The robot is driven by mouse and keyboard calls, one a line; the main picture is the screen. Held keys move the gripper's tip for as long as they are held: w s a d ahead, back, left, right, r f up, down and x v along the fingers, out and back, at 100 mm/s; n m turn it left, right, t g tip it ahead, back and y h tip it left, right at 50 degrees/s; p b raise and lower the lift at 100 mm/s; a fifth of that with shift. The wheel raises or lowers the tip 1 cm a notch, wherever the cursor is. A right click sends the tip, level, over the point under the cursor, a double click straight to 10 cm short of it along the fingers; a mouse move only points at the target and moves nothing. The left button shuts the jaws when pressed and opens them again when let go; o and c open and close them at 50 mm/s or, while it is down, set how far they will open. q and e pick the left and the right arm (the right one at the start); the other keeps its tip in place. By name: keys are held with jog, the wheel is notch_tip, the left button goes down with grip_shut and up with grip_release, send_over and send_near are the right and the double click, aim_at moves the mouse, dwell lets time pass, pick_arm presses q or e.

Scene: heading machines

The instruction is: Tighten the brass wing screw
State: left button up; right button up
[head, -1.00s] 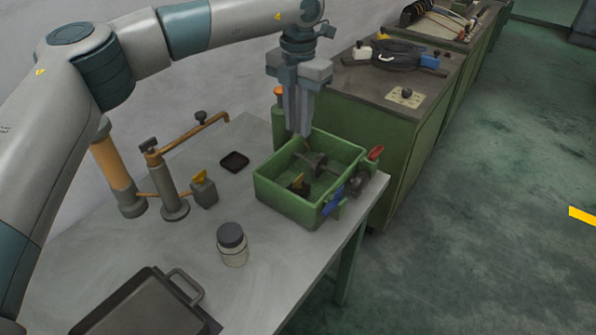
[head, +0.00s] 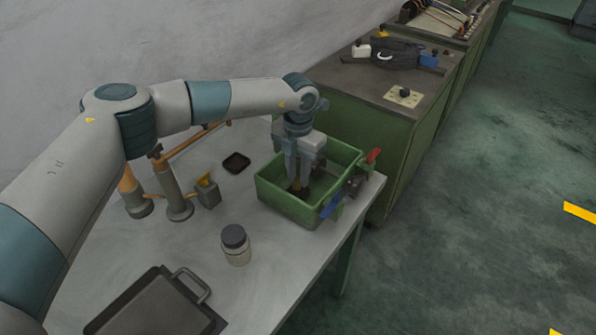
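A small grey block with a yellow, wing-shaped top (head: 205,181) stands on the table beside the post stand; this top looks like a brass wing screw. A green bin (head: 286,205) stands at the table's right end. My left gripper (head: 298,186) points down into the bin, its fingertips below the rim. A bit of yellow shows at the fingers, where a yellow-topped dark part lay in the earlier frame. Whether the fingers are closed on that part is too small to tell. My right gripper is out of view.
A jar with a dark lid (head: 235,245) and a grey lidded pan (head: 155,305) stand at the front. A small black tray (head: 236,163) lies behind. Red and blue handles (head: 373,156) stick out at the bin's right side. The table between jar and bin is clear.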

pick_arm(q)
jog(key=shift+f, duration=0.45)
grip_shut()
jog(key=shift+f, duration=0.1)
